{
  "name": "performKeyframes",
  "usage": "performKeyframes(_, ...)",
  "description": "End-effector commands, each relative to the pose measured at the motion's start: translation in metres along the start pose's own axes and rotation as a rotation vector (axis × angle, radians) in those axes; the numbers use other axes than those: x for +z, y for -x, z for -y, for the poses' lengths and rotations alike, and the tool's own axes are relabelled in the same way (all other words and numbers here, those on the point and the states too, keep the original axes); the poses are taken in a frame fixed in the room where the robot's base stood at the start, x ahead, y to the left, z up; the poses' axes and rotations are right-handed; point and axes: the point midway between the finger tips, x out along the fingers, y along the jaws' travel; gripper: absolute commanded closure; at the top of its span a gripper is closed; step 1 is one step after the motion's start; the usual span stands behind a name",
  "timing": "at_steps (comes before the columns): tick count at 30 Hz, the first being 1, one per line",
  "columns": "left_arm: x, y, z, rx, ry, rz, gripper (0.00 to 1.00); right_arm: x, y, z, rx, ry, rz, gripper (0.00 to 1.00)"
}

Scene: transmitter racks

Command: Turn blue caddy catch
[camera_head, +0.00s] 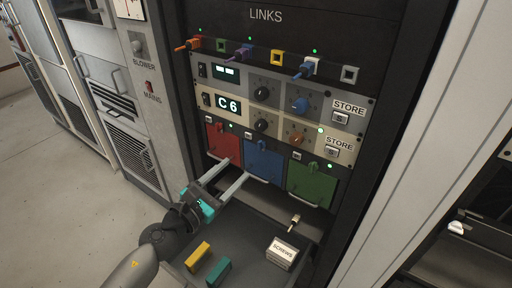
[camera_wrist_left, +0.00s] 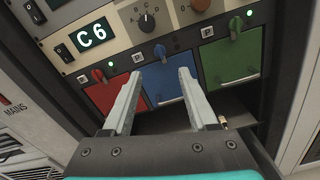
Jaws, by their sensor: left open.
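The blue caddy (camera_head: 264,161) sits in the rack between a red caddy (camera_head: 222,143) and a green caddy (camera_head: 312,186). Its blue catch (camera_head: 262,145) is at the top of its face; the catch also shows in the left wrist view (camera_wrist_left: 160,52), where it looks roughly upright. My left gripper (camera_head: 238,168) is open and empty, its fingers pointing at the lower part of the blue caddy. In the left wrist view the fingertips (camera_wrist_left: 161,72) lie on either side of the catch in the picture, below it. Contact cannot be told. My right gripper is not in view.
Knobs, a C6 display (camera_head: 229,104) and STORE buttons sit above the caddies. A dark tray below holds a yellow block (camera_head: 198,257), a teal block (camera_head: 218,272), a SCREWS box (camera_head: 282,254) and a small pale piece (camera_head: 294,222). Open floor lies at left.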

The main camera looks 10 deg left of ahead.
Motion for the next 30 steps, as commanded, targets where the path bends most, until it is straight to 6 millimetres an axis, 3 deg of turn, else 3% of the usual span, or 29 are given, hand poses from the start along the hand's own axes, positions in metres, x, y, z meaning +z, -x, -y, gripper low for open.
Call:
performKeyframes(18, 0.000, -0.092, 0.000, 0.001, 0.003, 0.002, 0.41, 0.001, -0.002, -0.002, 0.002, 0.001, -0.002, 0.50)
performKeyframes(30, 0.000, -0.106, 0.000, 0.000, 0.001, 0.000, 0.41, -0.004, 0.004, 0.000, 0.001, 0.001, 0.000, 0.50)
